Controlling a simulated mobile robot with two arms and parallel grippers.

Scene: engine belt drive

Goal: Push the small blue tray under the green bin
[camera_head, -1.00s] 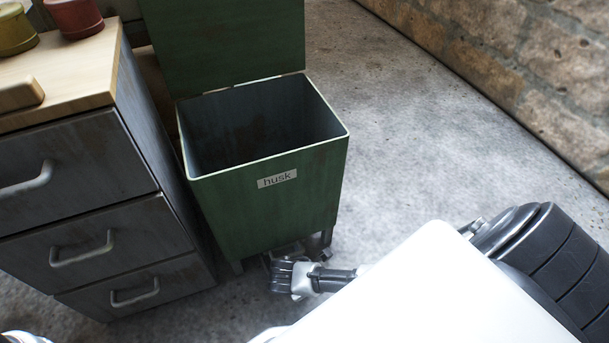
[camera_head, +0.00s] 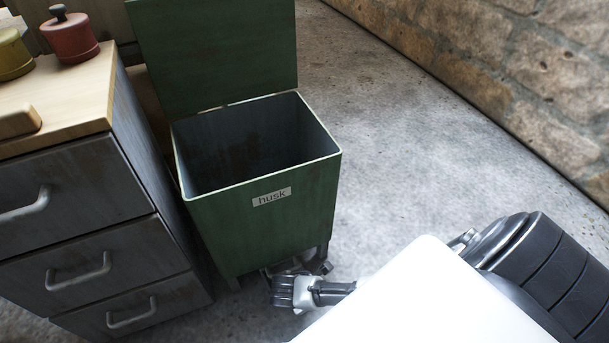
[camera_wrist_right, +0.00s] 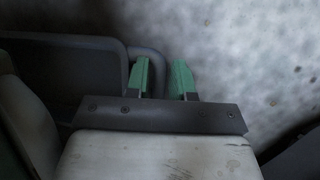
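The green bin (camera_head: 262,222), labelled "husk", stands on short legs with its lid raised. My right arm comes in from the right, and its gripper end (camera_head: 283,291) is low at the bin's front edge, partly hidden. In the right wrist view, my right gripper (camera_wrist_right: 162,66) shows two green fingers apart with a narrow gap. A dark grey-blue shape with a rounded corner (camera_wrist_right: 65,62) lies beside and behind the left finger; it may be the tray, but I cannot tell for sure. No tray shows clearly in the head view. My left gripper is not in view.
A grey drawer cabinet (camera_head: 75,190) with a wooden top stands close to the bin's left. A red pot (camera_head: 72,40) and a yellow-green pot (camera_head: 12,55) sit on it. A brick wall (camera_head: 500,75) runs along the right. The floor (camera_head: 400,150) between bin and wall is clear.

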